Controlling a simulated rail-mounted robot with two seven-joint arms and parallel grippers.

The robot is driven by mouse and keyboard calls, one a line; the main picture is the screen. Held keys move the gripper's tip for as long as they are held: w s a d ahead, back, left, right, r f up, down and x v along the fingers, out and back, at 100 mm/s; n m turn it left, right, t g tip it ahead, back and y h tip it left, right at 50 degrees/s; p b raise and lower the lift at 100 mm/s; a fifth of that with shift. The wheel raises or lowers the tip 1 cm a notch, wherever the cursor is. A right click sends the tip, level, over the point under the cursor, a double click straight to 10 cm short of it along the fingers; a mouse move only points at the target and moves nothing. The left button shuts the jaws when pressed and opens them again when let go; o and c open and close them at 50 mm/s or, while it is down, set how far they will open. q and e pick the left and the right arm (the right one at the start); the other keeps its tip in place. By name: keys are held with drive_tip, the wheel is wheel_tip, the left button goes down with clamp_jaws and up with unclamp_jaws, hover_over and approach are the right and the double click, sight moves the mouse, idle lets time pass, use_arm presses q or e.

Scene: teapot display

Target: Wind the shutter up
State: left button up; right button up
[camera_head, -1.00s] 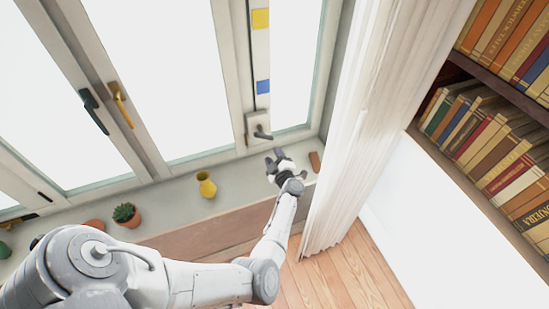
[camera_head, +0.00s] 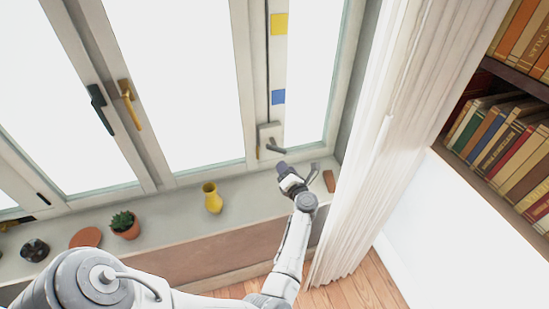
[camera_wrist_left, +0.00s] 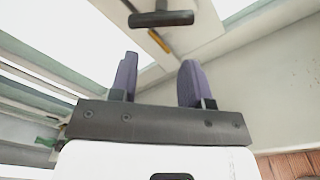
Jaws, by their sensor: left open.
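The shutter winder is a pale box (camera_head: 266,132) low on the window frame with a short grey crank handle (camera_head: 276,147). Above it runs a strip with a yellow mark (camera_head: 279,24) and a blue mark (camera_head: 278,97). My left gripper (camera_head: 297,170) is open and empty, just below and right of the crank handle in the head view, apart from it. In the left wrist view its two purple fingers (camera_wrist_left: 160,65) stand spread. A dark bar (camera_wrist_left: 160,18) lies beyond them at the top; I cannot tell surely that it is the crank. My right gripper is not in view.
On the sill (camera_head: 170,200) stand a yellow vase (camera_head: 212,198), a potted cactus (camera_head: 125,224) and a terracotta disc (camera_head: 85,237). A reddish block (camera_head: 329,181) lies right of my gripper. A white curtain (camera_head: 385,130) hangs close on the right. Black (camera_head: 99,108) and brass (camera_head: 129,104) window handles are left.

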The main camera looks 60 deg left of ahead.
sight(274, 144)
use_arm(q)
drive_tip(key=w+a+n+b, duration=0.1)
drive_tip(key=a+n+b, duration=0.2)
drive_tip(key=n, duration=0.4)
drive_tip(key=a+n+b, duration=0.3)
drive_tip(key=a+n, duration=0.2)
drive_tip(key=n, duration=0.1)
drive_tip(key=w+a+n+b, duration=0.1)
drive_tip(key=a+n+b, duration=0.2)
drive_tip(key=n, duration=0.4)
drive_tip(key=shift+w+a+r+n+t, duration=0.15)
drive_tip(key=shift+w+a, duration=0.05)
drive_tip(key=shift+a, duration=0.2)
drive_tip(key=shift+w+a+r+n+t, duration=0.1)
drive_tip(key=shift+w+a+n+t, duration=0.05)
drive_tip(key=shift+a, duration=0.25)
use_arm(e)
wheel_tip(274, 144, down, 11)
use_arm(q)
drive_tip(key=shift+c, duration=0.2)
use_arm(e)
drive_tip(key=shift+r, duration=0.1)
use_arm(q)
clamp_jaws()
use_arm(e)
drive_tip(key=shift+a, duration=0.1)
